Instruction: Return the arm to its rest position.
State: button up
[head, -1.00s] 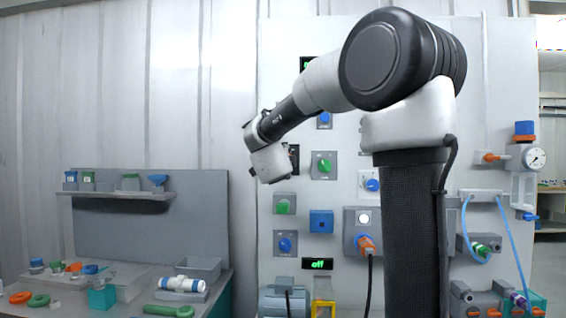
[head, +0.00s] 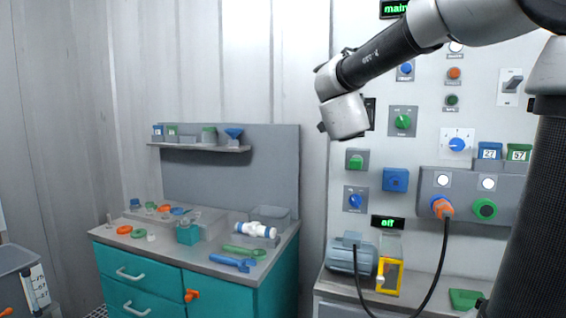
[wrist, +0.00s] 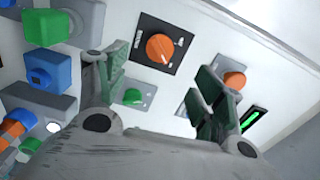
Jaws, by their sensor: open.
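My arm crosses the upper right of the head view, reaching down and left in front of the white panel (head: 428,148). My wrist end hangs in front of the panel's left part. The fingers are mostly hidden there behind the wrist housing. In the wrist view my gripper (wrist: 162,88) shows two dark green finger pads spread wide apart. Nothing is between them. Beyond the pads are an orange knob (wrist: 160,48) on a black plate and a green knob (wrist: 133,96), both apart from the fingers. The fingers look clear of the panel.
A teal bench (head: 235,297) with small fittings and a white-and-blue membrane vessel (head: 262,230) stands to the left. A shelf (head: 200,146) hangs above it. A motor (head: 350,255), a yellow frame (head: 389,279) and a black cable (head: 440,270) are below the arm.

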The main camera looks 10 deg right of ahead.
jog(key=w+a+f+n+t+y, duration=0.1)
jog(key=w+a+f+n+y, duration=0.2)
jog(key=a+n+y, duration=0.35)
jog(key=s+a+f+n+g+y, duration=0.5)
jog(key=s+a+f+n+y, duration=0.25)
jog(key=s+f+n, duration=0.35)
jog(key=s+d+f+n+g+h, duration=0.1)
jog(key=s+d+f+n+g, duration=0.1)
jog(key=s, duration=0.5)
jog(key=s+d+f+n+g+h, duration=0.1)
jog(key=s+d+f, duration=0.3)
jog(key=s, duration=0.4)
jog(key=s+d+f+n+g+h, duration=0.2)
jog(key=s+d, duration=0.3)
jog(key=s, duration=0.3)
jog(key=shift+f+n+g, duration=0.4)
jog(key=shift+n+g, duration=0.35)
jog(key=shift+g, duration=0.15)
